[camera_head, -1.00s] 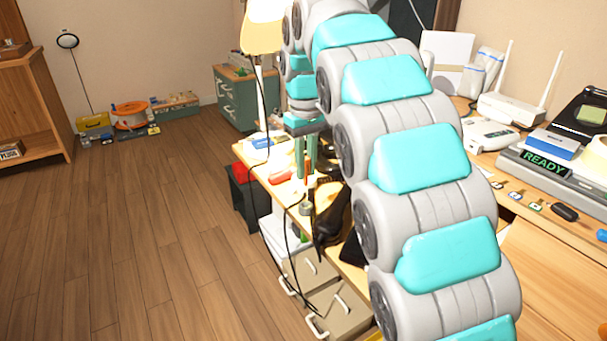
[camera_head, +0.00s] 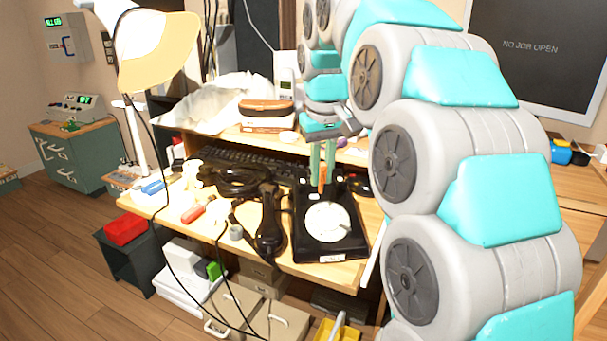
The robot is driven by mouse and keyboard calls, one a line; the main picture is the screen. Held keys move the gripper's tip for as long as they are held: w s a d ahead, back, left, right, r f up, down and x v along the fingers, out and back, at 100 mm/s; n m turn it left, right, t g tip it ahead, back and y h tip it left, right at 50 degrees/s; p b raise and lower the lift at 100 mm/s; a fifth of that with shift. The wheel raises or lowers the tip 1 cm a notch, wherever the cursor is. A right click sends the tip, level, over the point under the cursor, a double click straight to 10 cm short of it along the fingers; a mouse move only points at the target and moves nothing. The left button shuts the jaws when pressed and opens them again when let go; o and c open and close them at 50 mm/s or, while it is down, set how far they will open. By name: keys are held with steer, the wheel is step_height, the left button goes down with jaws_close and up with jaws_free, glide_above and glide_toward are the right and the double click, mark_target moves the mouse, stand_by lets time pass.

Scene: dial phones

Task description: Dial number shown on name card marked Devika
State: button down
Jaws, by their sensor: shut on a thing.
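A black rotary dial phone (camera_head: 312,246) with a white dial face (camera_head: 329,222) sits on the wooden desk, with a small white label on its front edge. Its black handset (camera_head: 269,225) lies off the phone, just to the left. My gripper (camera_head: 322,184) points down at the back part of the phone, its green fingers shut on a thin orange stick (camera_head: 322,177). I cannot tell whether the stick touches the phone. The dial's digits are too small to read. I cannot make out a name card marked Devika.
A lamp (camera_head: 158,50) stands at the desk's left, with hanging cables. A black keyboard (camera_head: 248,163), coiled cable (camera_head: 240,182) and red-handled tool (camera_head: 196,212) lie on the desk (camera_head: 340,274). Drawers (camera_head: 238,308) stand below. A screen (camera_head: 537,50) reads "NO JOB OPEN". Open floor lies left.

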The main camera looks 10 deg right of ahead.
steer(key=shift+w+d+f+b, duration=0.1)
steer(key=shift+w+f+b, duration=0.25)
steer(key=shift+f, duration=0.4)
steer(key=shift+w+a+f+b, duration=0.1)
steer(key=shift+w+f+b, duration=0.2)
steer(key=shift+f, duration=0.4)
steer(key=shift+w+d+f+b, duration=0.1)
steer(key=shift+w+f+b, duration=0.2)
steer(key=shift+f, duration=0.45)
steer(key=shift+w+f, duration=0.1)
steer(key=shift+f, duration=0.05)
steer(key=shift+f, duration=0.15)
steer(key=shift+w+f, duration=0.3)
steer(key=shift+f, duration=0.15)
steer(key=shift+d, duration=0.2)
steer(key=shift+w+d+r, duration=0.1)
steer(key=shift+d, duration=0.35)
steer(key=shift+d+p, duration=0.15)
steer(key=shift+p, duration=0.15)
